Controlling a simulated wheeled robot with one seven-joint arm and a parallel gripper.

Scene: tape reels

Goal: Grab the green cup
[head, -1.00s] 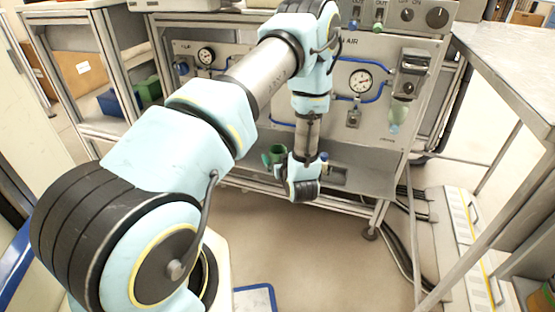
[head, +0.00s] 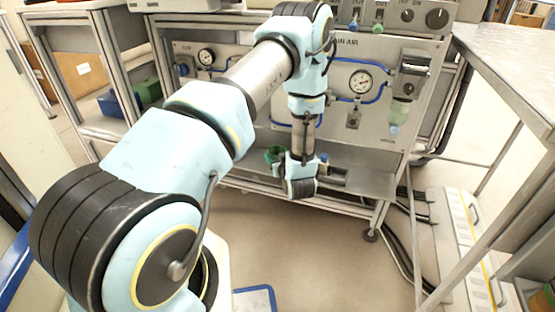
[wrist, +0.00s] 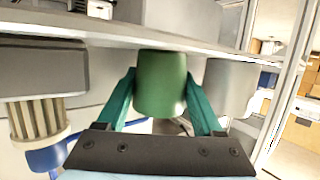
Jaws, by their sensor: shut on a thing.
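The green cup (wrist: 161,84) is between the two teal fingers of my gripper (wrist: 160,90) in the wrist view, with a finger against each side. The gripper is shut on it. In the head view the cup (head: 275,153) shows small at the lower shelf of the panel bench, just left of my wrist. My wrist partly hides the fingers there. I cannot tell whether the cup still touches the shelf.
A pale grey cup (wrist: 229,86) stands close to the right of the green cup in the wrist view. The bench's gauge panel (head: 330,120) rises close behind my gripper. A metal table (head: 510,60) is at the right. The floor in front is mostly clear.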

